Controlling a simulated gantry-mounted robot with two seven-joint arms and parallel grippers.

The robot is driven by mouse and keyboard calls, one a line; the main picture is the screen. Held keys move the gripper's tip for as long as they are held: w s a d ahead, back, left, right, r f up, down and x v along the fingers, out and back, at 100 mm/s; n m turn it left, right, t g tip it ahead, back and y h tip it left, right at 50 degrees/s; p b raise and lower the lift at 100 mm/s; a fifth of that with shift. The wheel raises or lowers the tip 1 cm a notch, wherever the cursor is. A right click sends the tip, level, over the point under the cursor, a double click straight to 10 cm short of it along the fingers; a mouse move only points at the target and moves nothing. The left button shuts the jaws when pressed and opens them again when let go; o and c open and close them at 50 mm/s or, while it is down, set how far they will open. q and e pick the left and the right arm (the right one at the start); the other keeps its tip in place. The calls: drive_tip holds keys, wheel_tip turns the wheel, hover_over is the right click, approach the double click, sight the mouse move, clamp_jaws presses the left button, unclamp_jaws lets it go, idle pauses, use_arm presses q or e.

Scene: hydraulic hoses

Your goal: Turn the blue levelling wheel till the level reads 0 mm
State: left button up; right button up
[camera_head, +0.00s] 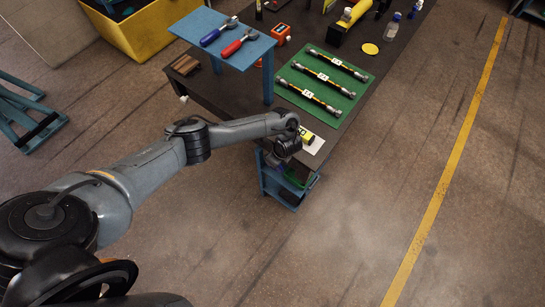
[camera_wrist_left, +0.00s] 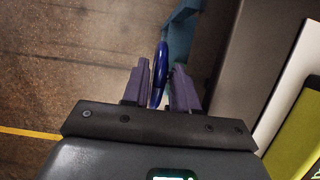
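The blue wheel (camera_wrist_left: 159,74) shows nearly edge-on in the left wrist view, between the two purple fingers of my left gripper (camera_wrist_left: 160,90). The fingers are close together on either side of its rim and appear shut on it. In the head view my left gripper (camera_head: 274,160) is low beside the table's near corner, and the wheel cannot be made out there. A yellow-and-black device (camera_head: 306,136), seemingly the level, lies on a white plate at that corner. Its yellow-green body also shows in the left wrist view (camera_wrist_left: 301,150); its reading is not legible. My right gripper is out of view.
The dark table (camera_head: 222,96) holds a green mat (camera_head: 350,100) with several hoses and a raised blue shelf (camera_head: 253,53) with two wrenches. A blue cart (camera_head: 283,190) stands below my left gripper. The floor at the right is clear.

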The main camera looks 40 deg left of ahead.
use_arm(q)
drive_tip(key=p+v, duration=0.7)
drive_tip(key=v, duration=0.3)
drive_tip(key=shift+r, duration=0.4)
drive_tip(key=shift+d, duration=0.1)
